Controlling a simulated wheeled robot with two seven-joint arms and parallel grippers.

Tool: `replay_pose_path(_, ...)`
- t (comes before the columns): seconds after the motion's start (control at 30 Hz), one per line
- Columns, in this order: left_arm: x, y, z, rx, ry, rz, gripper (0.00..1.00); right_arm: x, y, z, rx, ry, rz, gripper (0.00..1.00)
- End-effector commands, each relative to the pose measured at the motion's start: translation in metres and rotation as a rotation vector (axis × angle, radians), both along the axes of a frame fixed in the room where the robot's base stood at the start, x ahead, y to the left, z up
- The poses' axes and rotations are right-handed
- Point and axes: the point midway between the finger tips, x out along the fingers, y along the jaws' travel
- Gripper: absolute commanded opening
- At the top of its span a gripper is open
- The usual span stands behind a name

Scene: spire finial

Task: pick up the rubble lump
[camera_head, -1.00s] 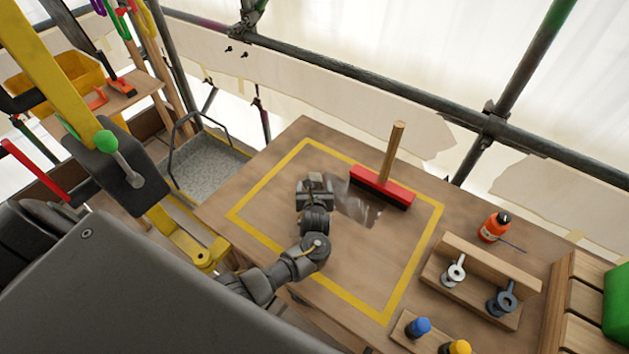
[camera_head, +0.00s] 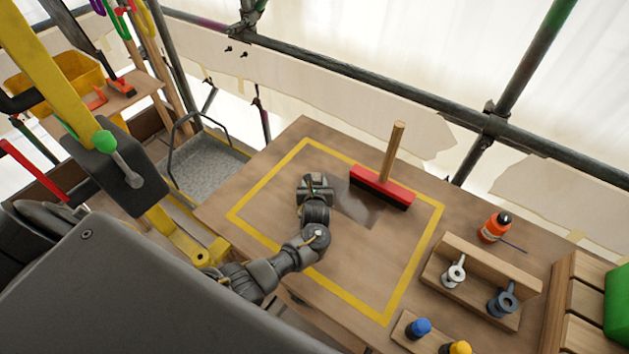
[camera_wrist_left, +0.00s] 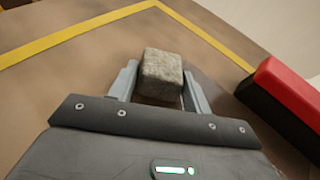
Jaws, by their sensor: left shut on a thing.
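The rubble lump (camera_wrist_left: 161,72) is a rough grey-beige block. In the left wrist view it sits between the two fingers of my left gripper (camera_wrist_left: 158,88), which is shut on it. In the head view my left gripper (camera_head: 316,183) is over the wooden table inside the yellow taped square, and the gripper mostly hides the lump there. I cannot tell from these views whether the lump touches the table. My right gripper does not show.
A red brush (camera_head: 382,187) with an upright wooden handle stands close right of my left gripper. An orange bottle (camera_head: 495,227) and a wooden rack (camera_head: 480,283) stand at the right. A grey tray of grit (camera_head: 206,165) lies left of the table. The square's front part is clear.

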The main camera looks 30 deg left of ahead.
Motion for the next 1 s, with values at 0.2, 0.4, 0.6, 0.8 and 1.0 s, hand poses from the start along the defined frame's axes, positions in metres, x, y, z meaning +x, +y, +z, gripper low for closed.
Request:
replay_pose_path(0.2, 0.000, 0.000, 0.002, 0.000, -0.001, 0.000, 0.20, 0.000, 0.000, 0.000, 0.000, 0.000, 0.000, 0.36)
replay_pose_path(0.4, 0.001, 0.000, 0.019, 0.001, -0.004, -0.001, 0.20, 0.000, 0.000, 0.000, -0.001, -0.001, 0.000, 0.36)
replay_pose_path(0.6, -0.012, 0.017, 0.057, 0.002, -0.004, 0.000, 0.20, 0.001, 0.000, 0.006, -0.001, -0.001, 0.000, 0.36)
replay_pose_path(0.8, -0.033, 0.047, 0.098, 0.005, -0.003, -0.001, 0.20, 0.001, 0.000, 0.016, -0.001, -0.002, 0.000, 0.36)
replay_pose_path(1.0, -0.059, 0.080, 0.112, 0.003, -0.002, -0.001, 0.20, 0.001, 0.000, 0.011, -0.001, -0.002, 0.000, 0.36)
